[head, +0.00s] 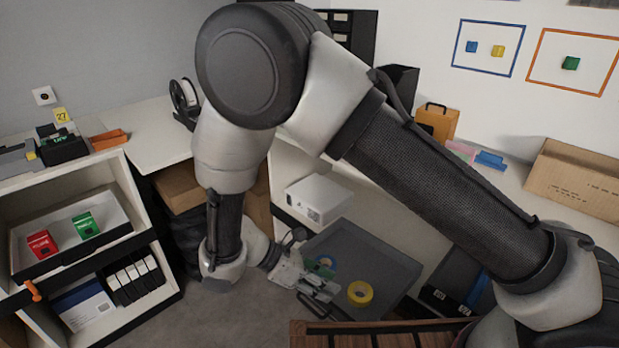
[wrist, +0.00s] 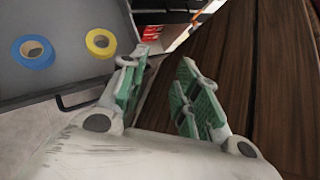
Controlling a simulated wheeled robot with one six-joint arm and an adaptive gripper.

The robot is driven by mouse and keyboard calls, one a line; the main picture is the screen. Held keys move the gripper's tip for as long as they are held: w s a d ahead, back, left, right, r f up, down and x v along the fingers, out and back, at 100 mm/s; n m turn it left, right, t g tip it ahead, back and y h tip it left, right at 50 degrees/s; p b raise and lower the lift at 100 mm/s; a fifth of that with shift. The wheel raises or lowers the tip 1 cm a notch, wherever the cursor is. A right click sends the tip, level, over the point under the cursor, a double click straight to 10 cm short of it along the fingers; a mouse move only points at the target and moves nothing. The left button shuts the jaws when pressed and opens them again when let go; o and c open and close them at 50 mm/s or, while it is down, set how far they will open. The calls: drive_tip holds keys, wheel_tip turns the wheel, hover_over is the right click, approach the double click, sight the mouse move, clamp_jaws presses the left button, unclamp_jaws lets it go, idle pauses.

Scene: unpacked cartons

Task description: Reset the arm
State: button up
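My arm arches across the head view from the lower right and bends down to my gripper (head: 322,290) near the middle. In the wrist view my gripper (wrist: 160,92) has its two green-padded fingers apart, with nothing between them. In the head view it is at the left edge of a dark grey tray (head: 375,250). A yellow tape roll (head: 360,293) lies in that tray, and the wrist view shows the yellow roll (wrist: 101,42) beside a blue roll (wrist: 33,51). My gripper is apart from both rolls.
A brown slatted wooden surface (head: 375,335) is close in front of my gripper. A white shelf (head: 120,190) with red and green boxes stands left. A white box (head: 318,199) sits behind the tray, and a cardboard carton (head: 575,190) is at right. Grey floor (head: 225,310) is clear.

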drive_tip(key=w+d+r+m+g+y, duration=0.1)
drive_tip(key=d+r+m+y, duration=0.2)
drive_tip(key=d+r+m, duration=0.45)
drive_tip(key=w+d+r+m+g+y, duration=0.1)
drive_tip(key=w+d+r+m+y, duration=0.25)
drive_tip(key=r, duration=0.75)
drive_tip(key=s+d+r+m+t+y, duration=0.2)
drive_tip(key=s+d+r+m, duration=0.3)
drive_tip(key=d+r, duration=0.3)
drive_tip(key=s+d+r+m+t+y, duration=0.1)
drive_tip(key=s+d+r+m+t, duration=0.3)
drive_tip(key=d, duration=1)
wheel_tip(320, 180, up, 4)
drive_tip(key=shift+s+d+f+m+y, duration=0.2)
drive_tip(key=shift+s+m+y, duration=0.15)
drive_tip(key=shift+s+m, duration=0.2)
